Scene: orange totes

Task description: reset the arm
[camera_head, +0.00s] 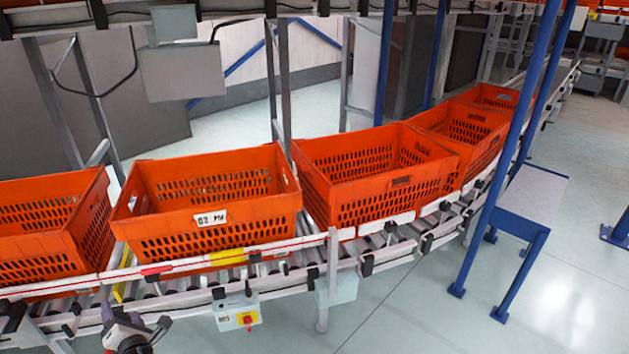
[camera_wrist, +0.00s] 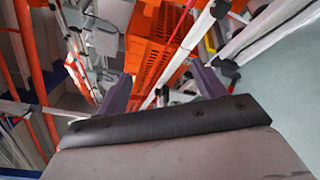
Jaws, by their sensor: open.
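My gripper (camera_wrist: 162,98) shows in the wrist view with its two dark purple fingers apart and nothing between them. Past the fingers, the wrist view shows part of an orange tote (camera_wrist: 152,50) and the pale conveyor rail. In the head view, part of my arm shows at the bottom left, in front of the conveyor; the fingertips are hard to make out there. An orange tote with a white label (camera_head: 207,218) stands on the roller conveyor (camera_head: 190,290), above and to the right of my arm.
More orange totes stand along the conveyor, one at the left (camera_head: 50,245) and several curving away right (camera_head: 370,205). A control box with a red button (camera_head: 238,316) hangs below the rail. Blue posts and a blue stand (camera_head: 525,205) are at right. Floor is clear at lower right.

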